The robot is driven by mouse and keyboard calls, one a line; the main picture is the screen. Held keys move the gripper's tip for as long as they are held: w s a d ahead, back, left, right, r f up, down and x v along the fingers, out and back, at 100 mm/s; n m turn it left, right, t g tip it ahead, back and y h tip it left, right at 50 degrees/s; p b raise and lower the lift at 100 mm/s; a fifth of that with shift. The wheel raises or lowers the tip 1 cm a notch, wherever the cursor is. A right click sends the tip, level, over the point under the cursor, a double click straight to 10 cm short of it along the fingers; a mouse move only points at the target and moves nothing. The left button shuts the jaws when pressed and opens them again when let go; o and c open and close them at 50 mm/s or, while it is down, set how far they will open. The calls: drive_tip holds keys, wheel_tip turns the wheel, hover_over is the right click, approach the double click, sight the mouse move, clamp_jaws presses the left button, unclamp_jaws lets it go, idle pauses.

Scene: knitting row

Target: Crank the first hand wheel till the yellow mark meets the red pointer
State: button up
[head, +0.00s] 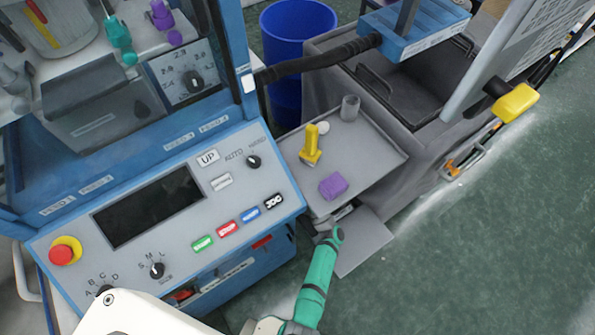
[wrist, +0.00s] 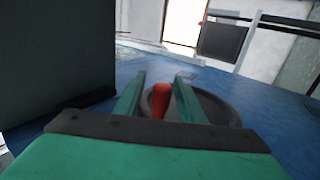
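In the wrist view, a dark round hand wheel (wrist: 222,108) lies just beyond my gripper, against a blue surface. A red, knob-like piece (wrist: 160,100) stands at its left part, probably its handle. My gripper (wrist: 159,82) has two green fingers, spread apart. The red piece shows between them, with a gap on each side. I cannot tell how far the fingers reach around it. No yellow mark or red pointer can be made out, and the fingers cover part of the wheel. The wheel does not show in the head view.
In the head view, a blue machine with a control panel (head: 190,230) stands left. A grey tray (head: 375,155) beside it holds a yellow piece (head: 311,147), a purple block (head: 333,187) and a grey cup (head: 350,107). A dark box (wrist: 55,60) fills the wrist view's left.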

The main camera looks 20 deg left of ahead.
drive_tip(key=v, duration=1.1)
drive_tip(key=shift+r, duration=0.15)
drive_tip(key=shift+c, duration=0.6)
